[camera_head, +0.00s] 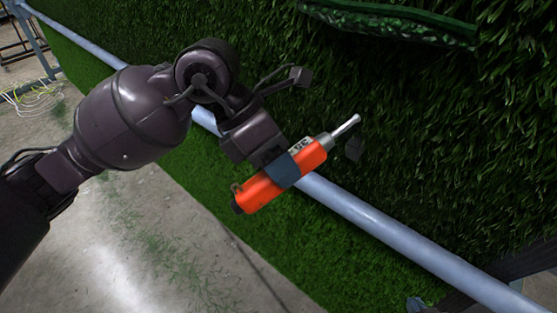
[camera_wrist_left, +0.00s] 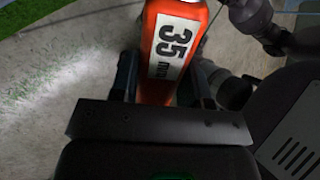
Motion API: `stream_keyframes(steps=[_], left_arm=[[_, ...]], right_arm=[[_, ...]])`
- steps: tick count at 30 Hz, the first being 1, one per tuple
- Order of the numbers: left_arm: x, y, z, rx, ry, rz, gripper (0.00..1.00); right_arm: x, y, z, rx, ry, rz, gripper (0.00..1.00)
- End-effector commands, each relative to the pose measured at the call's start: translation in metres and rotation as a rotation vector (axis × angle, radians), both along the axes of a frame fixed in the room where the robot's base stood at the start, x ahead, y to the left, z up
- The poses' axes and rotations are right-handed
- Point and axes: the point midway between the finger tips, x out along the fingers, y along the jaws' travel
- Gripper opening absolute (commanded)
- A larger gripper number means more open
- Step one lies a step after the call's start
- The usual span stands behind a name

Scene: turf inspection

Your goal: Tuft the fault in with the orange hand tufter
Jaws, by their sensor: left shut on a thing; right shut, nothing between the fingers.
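The orange hand tufter (camera_head: 262,190) has a bright metal nozzle that points up and right, in front of the dark turf. My left gripper (camera_head: 283,168) is shut around its orange body, with a blue-grey finger across it. In the left wrist view the tufter's orange body (camera_wrist_left: 151,80) shows a white "35 mm" label between the fingers. I cannot tell whether the nozzle touches the turf. No fault can be clearly made out in the turf. What seems to be the tip of my right gripper (camera_head: 416,305) shows at the bottom edge, empty and mostly cut off.
The dark green turf (camera_head: 420,130) fills the right side. A long green-edged strip (camera_head: 390,22) lies across it at the top. Brighter turf (camera_head: 235,215) lies under the rail, beside grey concrete (camera_head: 150,240) with loose green bits.

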Motion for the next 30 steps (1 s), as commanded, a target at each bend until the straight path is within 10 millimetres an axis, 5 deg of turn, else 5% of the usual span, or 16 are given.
stream_keyframes(steps=[30], left_arm=[[0.007,-0.005,-0.035,-0.002,0.0,0.002,0.1]], right_arm=[[-0.007,0.0,-0.029,0.0,0.033,0.0,0.0]])
